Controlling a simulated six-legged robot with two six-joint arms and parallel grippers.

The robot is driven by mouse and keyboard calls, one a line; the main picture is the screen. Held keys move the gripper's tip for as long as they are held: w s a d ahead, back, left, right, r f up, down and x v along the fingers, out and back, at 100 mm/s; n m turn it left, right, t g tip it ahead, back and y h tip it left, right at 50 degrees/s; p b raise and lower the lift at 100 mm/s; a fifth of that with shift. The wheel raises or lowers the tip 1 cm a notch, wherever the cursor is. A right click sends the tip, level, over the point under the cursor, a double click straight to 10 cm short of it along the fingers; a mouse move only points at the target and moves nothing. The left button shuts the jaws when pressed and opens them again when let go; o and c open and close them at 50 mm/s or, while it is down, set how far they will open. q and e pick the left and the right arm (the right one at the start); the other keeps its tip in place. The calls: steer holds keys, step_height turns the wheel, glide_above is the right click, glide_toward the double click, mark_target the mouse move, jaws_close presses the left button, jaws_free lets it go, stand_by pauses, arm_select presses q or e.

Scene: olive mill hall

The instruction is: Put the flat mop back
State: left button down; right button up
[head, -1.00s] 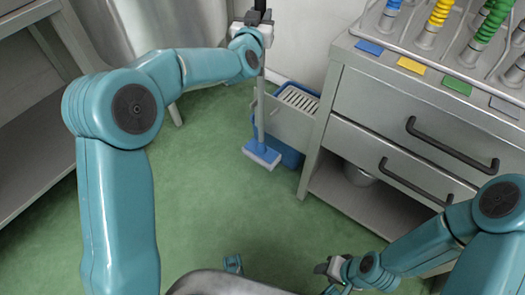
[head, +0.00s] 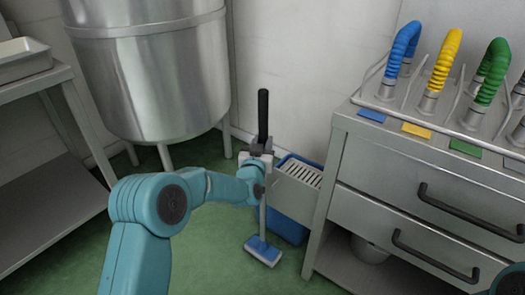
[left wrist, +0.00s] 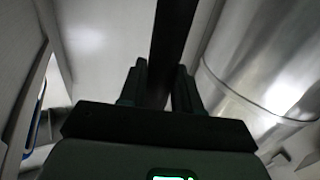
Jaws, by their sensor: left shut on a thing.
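The flat mop has a black grip (head: 263,115), a thin grey pole and a blue head with a white edge (head: 263,250). It stands nearly upright. Its head is low, just in front of a blue bucket; I cannot tell whether it touches the floor. My left gripper (head: 259,150) is shut on the mop just below the black grip. The left wrist view shows the dark handle (left wrist: 172,45) between both fingers (left wrist: 158,85). My right gripper is out of view.
The blue bucket (head: 287,227) with a grey slotted wringer (head: 298,172) stands between wall and drawer cabinet (head: 400,190). Blue, yellow and green hoses (head: 440,70) rise from the cabinet top. A steel tank (head: 150,75) and a table (head: 35,85) are at left. Green floor is clear between.

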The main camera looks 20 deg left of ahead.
arm_select(q)
steer(key=shift+f, duration=1.05)
steer(key=c, duration=0.8)
jaws_free()
